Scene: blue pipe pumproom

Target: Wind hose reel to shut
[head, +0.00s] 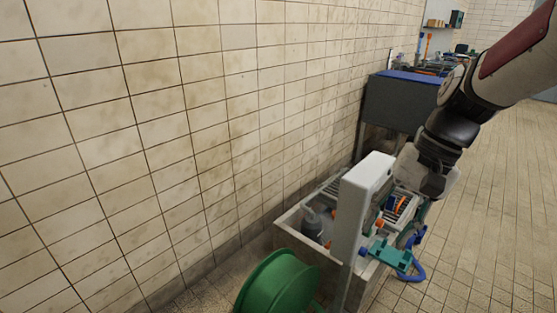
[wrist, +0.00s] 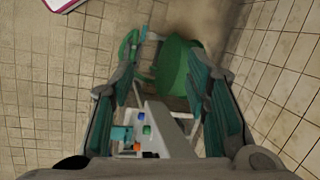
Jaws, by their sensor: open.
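The green hose reel (head: 278,285) is a round drum at the bottom of the head view, left of a pale upright panel (head: 365,190); its lower part is cut off by the frame. In the wrist view the green reel (wrist: 178,65) shows beyond and between my fingers, beside a pale frame. My gripper (wrist: 163,85) is open and empty, its two teal-padded fingers spread wide. In the head view my arm reaches down from the upper right, and its end is beside and behind the panel, apart from the reel. I cannot make out the reel's crank clearly.
A teal fitting (head: 390,256) with blue parts sticks out from the panel's right side. A pale trough (head: 292,222) with a grey bottle stands behind the panel. A dark blue-topped cabinet (head: 393,103) stands further back. The tiled wall (head: 150,130) is close on the left; floor is free at right.

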